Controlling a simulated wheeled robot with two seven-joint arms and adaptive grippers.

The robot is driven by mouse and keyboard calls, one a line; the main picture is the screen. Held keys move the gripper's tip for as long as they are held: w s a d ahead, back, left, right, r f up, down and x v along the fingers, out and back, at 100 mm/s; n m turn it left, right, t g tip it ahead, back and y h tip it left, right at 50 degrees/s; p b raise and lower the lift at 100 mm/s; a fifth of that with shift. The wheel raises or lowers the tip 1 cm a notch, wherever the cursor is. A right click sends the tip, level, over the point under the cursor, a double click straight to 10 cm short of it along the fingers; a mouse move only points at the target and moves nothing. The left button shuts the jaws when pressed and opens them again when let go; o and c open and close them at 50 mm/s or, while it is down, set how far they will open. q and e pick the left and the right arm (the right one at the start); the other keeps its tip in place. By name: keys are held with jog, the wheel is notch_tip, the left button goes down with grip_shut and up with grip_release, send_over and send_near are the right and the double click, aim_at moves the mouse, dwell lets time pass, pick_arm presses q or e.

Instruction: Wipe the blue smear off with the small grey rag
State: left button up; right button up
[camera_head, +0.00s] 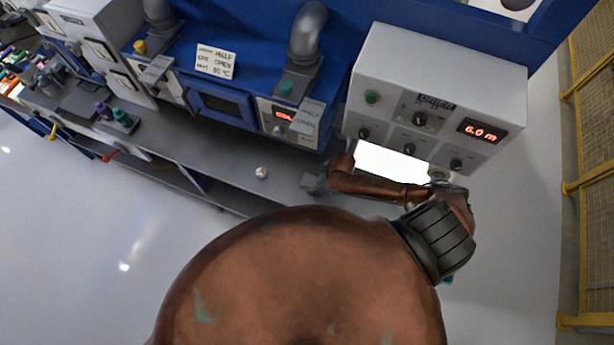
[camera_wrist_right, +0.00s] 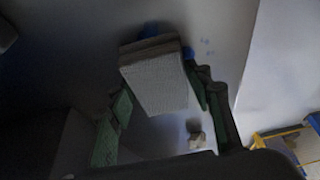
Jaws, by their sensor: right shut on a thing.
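My right gripper (camera_head: 315,183) is at the bench's front edge in the head view, small and partly hidden by my own copper-coloured arm. In the right wrist view its green-padded fingers (camera_wrist_right: 160,115) are shut on the small grey rag (camera_wrist_right: 155,82), a pale folded pad. The blue smear (camera_wrist_right: 187,53) shows as blue patches at the rag's far and right edges, on a grey surface, with faint specks to the right. The rag hides part of it. I cannot tell whether the rag touches the surface. The smear cannot be made out in the head view. My left gripper is not in view.
A small whitish object (camera_head: 262,172) lies on the grey bench (camera_head: 225,160) left of my gripper. A grey control box (camera_head: 437,95) with knobs stands behind my arm, above a bright white panel (camera_head: 390,162). Purple and teal bottles (camera_head: 112,113) stand further left.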

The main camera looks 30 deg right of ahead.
jog(key=shift+w+a+r+p, duration=0.1)
jog(key=shift+w+a+p, duration=0.25)
jog(key=shift+w+p, duration=0.15)
notch_tip(320, 180, up, 2)
jog(key=shift+w+p, duration=0.1)
jog(key=shift+p, duration=0.35)
jog(key=shift+r+p, duration=0.3)
jog(key=shift+p, duration=0.05)
jog(key=shift+r+p, duration=0.35)
jog(key=shift+r, duration=2.15)
